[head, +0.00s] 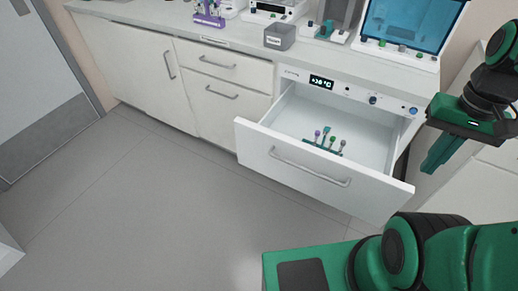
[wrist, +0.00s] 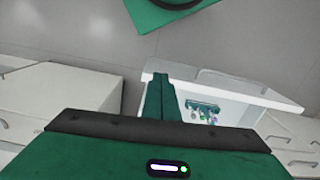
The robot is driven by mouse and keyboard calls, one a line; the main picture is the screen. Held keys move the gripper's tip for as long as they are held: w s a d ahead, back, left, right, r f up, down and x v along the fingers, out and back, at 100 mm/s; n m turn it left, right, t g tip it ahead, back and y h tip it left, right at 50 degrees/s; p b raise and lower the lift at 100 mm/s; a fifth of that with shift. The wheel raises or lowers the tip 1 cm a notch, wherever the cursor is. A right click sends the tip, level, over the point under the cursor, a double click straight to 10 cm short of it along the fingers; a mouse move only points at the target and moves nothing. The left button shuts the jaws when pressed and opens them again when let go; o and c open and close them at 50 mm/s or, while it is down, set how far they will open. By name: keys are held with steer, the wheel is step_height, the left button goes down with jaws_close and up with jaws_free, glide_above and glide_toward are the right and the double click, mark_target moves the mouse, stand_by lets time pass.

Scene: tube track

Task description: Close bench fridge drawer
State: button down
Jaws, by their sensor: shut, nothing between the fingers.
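The bench fridge drawer (head: 303,172) is pulled well out from under the counter, below a panel with a lit display (head: 321,82). It has a white front with a long grey bar handle (head: 308,167). Several small tubes with coloured caps (head: 328,142) stand in a rack inside it. In the wrist view, the drawer front (wrist: 232,86) and the tubes (wrist: 203,110) show beyond my fingers. My gripper (head: 437,160) is shut and empty, to the right of the drawer in the head view. It also shows in the wrist view (wrist: 159,80). I see no contact with the drawer.
The counter (head: 215,31) carries a grey box (head: 279,37), a purple rack (head: 208,20) and a blue-windowed device (head: 410,25). Closed cabinet drawers (head: 222,65) are left of the fridge drawer. The grey floor (head: 150,200) in front is clear.

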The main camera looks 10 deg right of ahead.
steer(key=w+a+f+n+t+h, duration=0.1)
steer(key=w+a+f+n, duration=0.2)
steer(key=w+a+n, duration=0.55)
steer(key=w+a+f+n+h, duration=0.2)
steer(key=w+a+n, duration=0.4)
steer(key=w+n, duration=0.5)
steer(key=n+t, duration=0.3)
steer(key=n, duration=1.3)
glide_toward(256, 150)
steer(key=s+a+r, duration=0.2)
steer(key=s+r, duration=0.1)
steer(key=s, duration=0.3)
steer(key=w+d+f, duration=0.1)
steer(key=w+f, duration=0.1)
steer(key=f, duration=0.1)
steer(key=w+d+f, duration=0.1)
steer(key=w+f, duration=0.1)
steer(key=w+d+f, duration=0.2)
steer(key=f, duration=0.1)
steer(key=shift+w+d+f, duration=0.1)
steer(key=shift+d+f, duration=0.05)
steer(key=shift+f, duration=0.15)
